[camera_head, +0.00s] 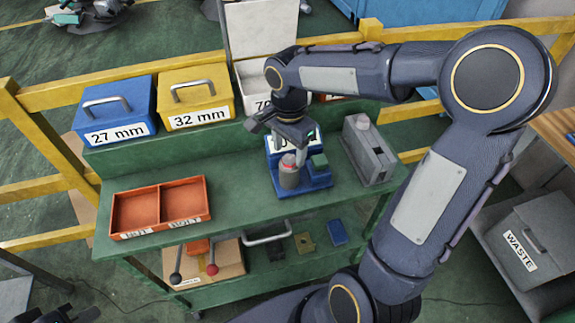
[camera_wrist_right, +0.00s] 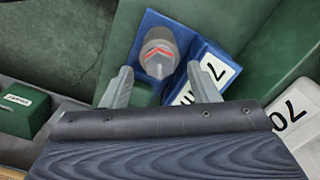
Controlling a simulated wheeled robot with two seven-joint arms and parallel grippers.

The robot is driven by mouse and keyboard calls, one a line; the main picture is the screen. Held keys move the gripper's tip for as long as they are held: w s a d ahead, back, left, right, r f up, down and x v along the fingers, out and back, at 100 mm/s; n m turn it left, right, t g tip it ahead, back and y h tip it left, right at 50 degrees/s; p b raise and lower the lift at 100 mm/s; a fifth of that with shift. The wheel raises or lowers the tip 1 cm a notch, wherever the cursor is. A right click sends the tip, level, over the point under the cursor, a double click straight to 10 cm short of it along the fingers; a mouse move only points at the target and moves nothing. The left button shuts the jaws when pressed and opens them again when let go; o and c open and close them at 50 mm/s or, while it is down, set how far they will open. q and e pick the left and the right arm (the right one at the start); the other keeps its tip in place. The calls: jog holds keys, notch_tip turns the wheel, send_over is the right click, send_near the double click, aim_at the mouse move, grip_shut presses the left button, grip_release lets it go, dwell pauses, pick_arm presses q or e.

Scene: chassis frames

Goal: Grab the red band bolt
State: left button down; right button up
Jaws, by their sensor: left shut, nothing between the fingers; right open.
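The red band bolt (camera_head: 289,177) stands upright in a blue holder (camera_head: 318,183) on the green bench. The right wrist view shows the bolt's grey head (camera_wrist_right: 158,48) with a red mark. My right gripper (camera_head: 294,157) is at the bolt's top, pointing down. In the right wrist view its open fingers (camera_wrist_right: 160,69) lie to either side of the bolt's line, with nothing held; I cannot tell whether they touch it. The blue holder (camera_wrist_right: 196,62) has a partly hidden white label. My left gripper (camera_head: 68,314) is partly visible at the bottom left corner, shut and empty, far from the bolt.
An orange two-part tray (camera_head: 160,232) sits on the left of the bench. A grey block-like fixture (camera_head: 369,150) stands right of the holder. Blue (camera_head: 117,106) and yellow (camera_head: 194,96) boxes stand on the back shelf. A waste box (camera_head: 530,246) is at right.

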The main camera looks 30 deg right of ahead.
aim_at(289, 161)
notch_tip(289, 161, down, 2)
jog(key=shift+f, duration=0.25)
grip_shut()
jog(key=shift+r, duration=0.1)
